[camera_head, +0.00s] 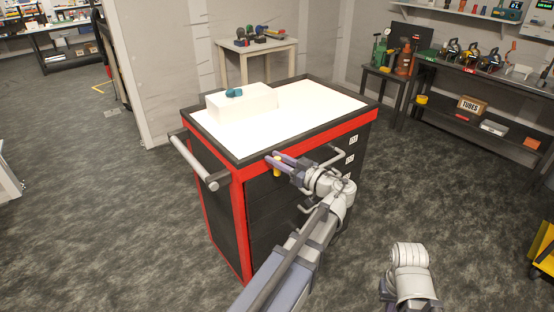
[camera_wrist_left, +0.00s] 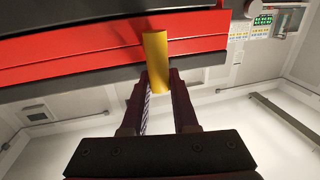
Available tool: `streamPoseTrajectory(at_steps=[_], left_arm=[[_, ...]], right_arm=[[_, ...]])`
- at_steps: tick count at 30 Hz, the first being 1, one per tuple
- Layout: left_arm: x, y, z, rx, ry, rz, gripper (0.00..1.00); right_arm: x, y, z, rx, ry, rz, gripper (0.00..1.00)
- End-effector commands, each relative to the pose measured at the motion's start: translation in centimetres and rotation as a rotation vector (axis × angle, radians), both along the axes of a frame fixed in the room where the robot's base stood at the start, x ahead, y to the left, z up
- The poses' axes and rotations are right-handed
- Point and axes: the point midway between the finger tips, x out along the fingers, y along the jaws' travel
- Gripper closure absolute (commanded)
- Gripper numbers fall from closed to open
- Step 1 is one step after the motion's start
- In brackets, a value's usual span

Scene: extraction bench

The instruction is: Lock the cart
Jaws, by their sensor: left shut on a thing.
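The cart (camera_head: 243,200) is a black cabinet with red edges, a white top and a grey side handle (camera_head: 199,160). A small yellow cylinder (camera_head: 277,171) is at the upper edge of its drawer front, near the left corner. In the left wrist view the yellow cylinder (camera_wrist_left: 157,58) lies against the red strip, between the fingertips. My left gripper (camera_head: 273,158) is shut on this yellow cylinder. Its far end and any keyhole are hidden. My right arm shows at lower right, but its gripper is not visible.
A white box (camera_head: 242,103) with a teal item (camera_head: 234,92) stands on the cart top. Drawer handles (camera_head: 338,155) stick out near my left wrist. A small table (camera_head: 257,47) stands behind, a tool bench (camera_head: 470,90) at right. Floor left of the cart is clear.

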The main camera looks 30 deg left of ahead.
Motion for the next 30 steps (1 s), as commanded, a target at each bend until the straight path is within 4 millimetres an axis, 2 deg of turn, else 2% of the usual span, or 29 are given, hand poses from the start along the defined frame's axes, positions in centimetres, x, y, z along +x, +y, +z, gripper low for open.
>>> streamPoseTrajectory(at_steps=[11, 30], left_arm=[[0.3, -0.1, -0.2, 0.028, 0.068, 0.0, 1.0], [2.0, -0.8, -1.0, 0.244, 0.59, 0.0, 1.0]], right_arm=[[0.0, 0.0, -0.5, 0.0, 0.0, 0.0, 1.0], [0.0, 0.0, -3.6, 0.0, 0.0, 0.0, 1.0]])
